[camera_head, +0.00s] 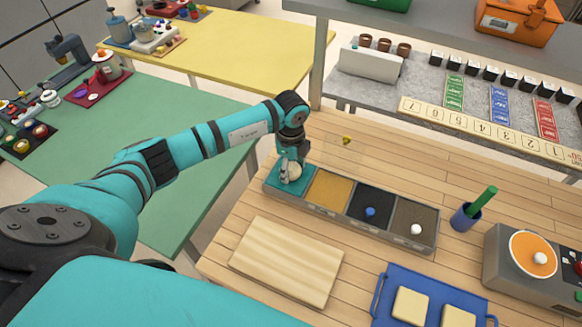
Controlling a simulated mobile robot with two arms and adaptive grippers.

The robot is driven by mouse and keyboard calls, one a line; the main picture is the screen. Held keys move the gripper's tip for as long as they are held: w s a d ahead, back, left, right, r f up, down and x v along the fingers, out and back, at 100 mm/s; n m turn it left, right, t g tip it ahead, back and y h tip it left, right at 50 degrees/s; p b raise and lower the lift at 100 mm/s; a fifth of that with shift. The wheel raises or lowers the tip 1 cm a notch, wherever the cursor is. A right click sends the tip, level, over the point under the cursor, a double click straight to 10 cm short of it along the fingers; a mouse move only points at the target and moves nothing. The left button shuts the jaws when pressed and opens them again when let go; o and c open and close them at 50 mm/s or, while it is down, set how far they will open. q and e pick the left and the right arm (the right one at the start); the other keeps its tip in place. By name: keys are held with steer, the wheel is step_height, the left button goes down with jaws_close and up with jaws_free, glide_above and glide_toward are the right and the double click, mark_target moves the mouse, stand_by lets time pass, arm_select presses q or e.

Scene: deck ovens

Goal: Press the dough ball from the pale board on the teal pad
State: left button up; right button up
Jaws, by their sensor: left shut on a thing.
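The pale board (285,262) lies bare on the wooden table, in front of a long tray with several pads. The teal pad (276,186) is the leftmost pad of that tray. My left gripper (290,175) points down over the teal pad and is shut on the cream dough ball (294,171). The ball is at or just above the pad; I cannot tell if it touches. The gripper partly hides the ball and the pad. My right gripper is not in view.
Beside the teal pad are an ochre pad (329,190), a dark pad (361,220) with a blue knob and a brown pad (402,224) with a white knob. A blue tray (375,315), a blue cup (465,219) and a grey device (508,275) stand to the right.

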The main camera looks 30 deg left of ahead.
arm_select(q)
steer(key=shift+r+p, duration=0.5)
steer(key=shift+p, duration=0.05)
steer(key=shift+r+p, duration=2.6)
steer(key=shift+r, duration=0.9)
